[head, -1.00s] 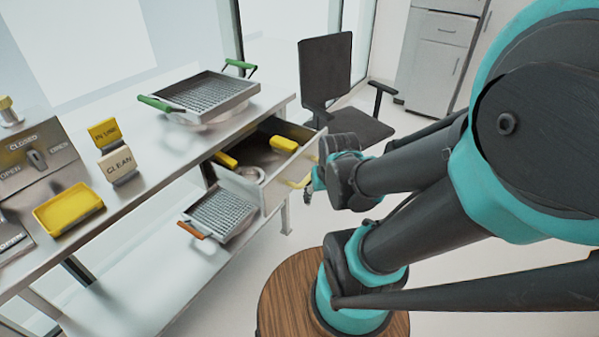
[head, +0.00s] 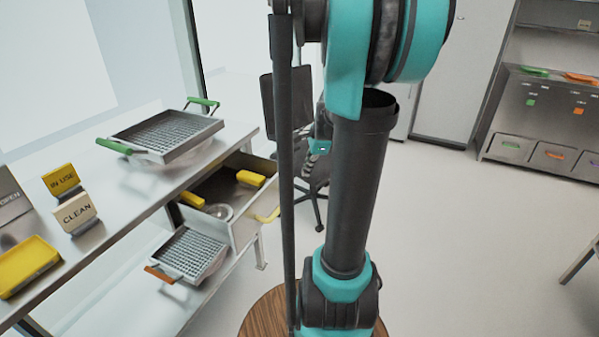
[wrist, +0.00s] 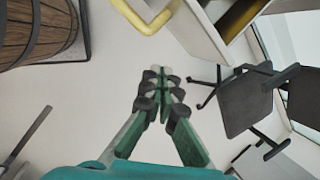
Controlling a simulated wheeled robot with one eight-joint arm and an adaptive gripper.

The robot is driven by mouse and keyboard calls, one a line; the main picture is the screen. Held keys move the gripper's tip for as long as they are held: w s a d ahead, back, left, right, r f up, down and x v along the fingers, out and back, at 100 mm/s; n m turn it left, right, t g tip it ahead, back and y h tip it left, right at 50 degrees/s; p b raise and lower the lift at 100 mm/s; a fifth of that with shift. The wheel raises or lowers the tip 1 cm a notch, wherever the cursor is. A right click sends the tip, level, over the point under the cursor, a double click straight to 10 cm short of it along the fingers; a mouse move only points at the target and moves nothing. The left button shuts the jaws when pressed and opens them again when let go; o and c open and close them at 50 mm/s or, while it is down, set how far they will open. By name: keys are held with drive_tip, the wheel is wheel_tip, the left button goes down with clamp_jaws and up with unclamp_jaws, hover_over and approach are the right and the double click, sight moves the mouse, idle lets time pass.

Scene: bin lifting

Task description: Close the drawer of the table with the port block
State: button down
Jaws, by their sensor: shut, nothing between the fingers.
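The drawer (head: 243,226) of the long table (head: 150,190) stands pulled out, its yellow handle (head: 267,215) on the front. Two yellow objects (head: 249,178) and a round pale item (head: 219,211) lie inside. In the wrist view the drawer front (wrist: 188,24) and its yellow handle (wrist: 143,17) show at the top. My gripper (wrist: 160,76) is shut and empty, apart from the handle. A grey block marked OPEN (head: 10,196) is cut off at the left edge; I cannot tell whether it is the port block.
On the table are a mesh basket with green handles (head: 170,132), IN USE (head: 62,181) and CLEAN (head: 76,213) signs and a yellow tray (head: 24,264). An orange-handled basket (head: 189,254) sits lower. A dark chair (wrist: 243,103) stands near the drawer.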

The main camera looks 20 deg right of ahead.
sight(246, 155)
drive_tip(key=w+d+r+m, duration=0.2)
drive_tip(key=w+d+m, duration=0.2)
drive_tip(key=d+m, duration=0.2)
drive_tip(key=w+a+f+m+y, duration=0.1)
drive_tip(key=w+a+f, duration=0.4)
drive_tip(key=f, duration=0.4)
drive_tip(key=shift+w, duration=0.4)
drive_tip(key=shift+f, duration=0.1)
drive_tip(key=w+a, duration=1.6)
drive_tip(key=shift+w+a, duration=0.35)
